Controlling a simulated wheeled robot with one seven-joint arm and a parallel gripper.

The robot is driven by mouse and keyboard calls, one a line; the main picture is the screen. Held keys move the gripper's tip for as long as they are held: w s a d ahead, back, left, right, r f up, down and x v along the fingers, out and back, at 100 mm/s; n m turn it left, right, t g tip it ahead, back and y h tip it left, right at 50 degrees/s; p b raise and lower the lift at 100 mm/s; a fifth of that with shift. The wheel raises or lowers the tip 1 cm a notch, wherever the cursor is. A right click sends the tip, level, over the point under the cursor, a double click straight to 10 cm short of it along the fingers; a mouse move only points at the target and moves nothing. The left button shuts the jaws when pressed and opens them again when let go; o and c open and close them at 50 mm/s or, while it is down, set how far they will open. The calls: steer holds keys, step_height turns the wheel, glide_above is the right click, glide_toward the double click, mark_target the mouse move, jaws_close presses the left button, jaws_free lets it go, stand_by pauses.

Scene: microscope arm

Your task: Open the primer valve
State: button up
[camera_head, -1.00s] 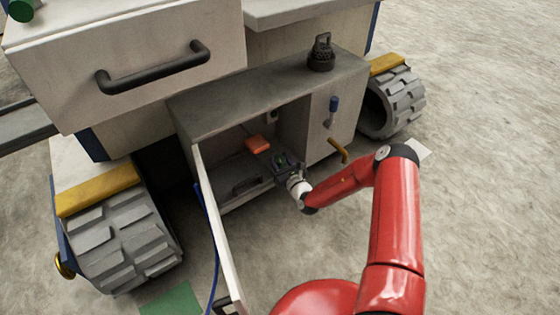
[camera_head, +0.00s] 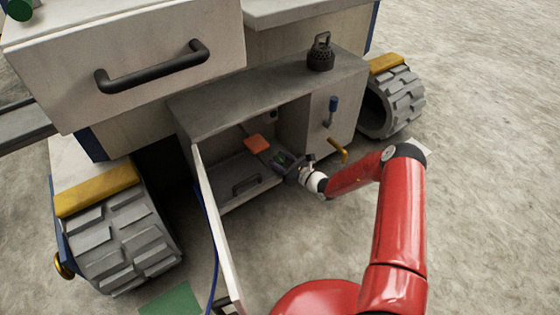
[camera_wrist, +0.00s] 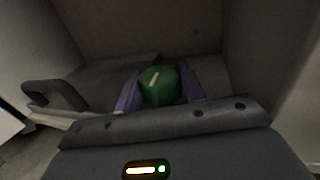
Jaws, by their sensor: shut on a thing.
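My gripper (camera_head: 287,161) is inside the open lower cabinet, near its right inner wall. In the wrist view my gripper (camera_wrist: 159,82) has its two purple-grey fingers on either side of a green knob (camera_wrist: 160,88) with a pale line on top, and is shut on it. What lies beneath the knob is hidden by my gripper body.
The cabinet door (camera_head: 218,230) stands open on the left. A drawer with a black handle (camera_head: 150,70) overhangs above.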

steer(key=o, duration=1)
steer(key=p+v, duration=0.1)
steer(key=v, duration=0.7)
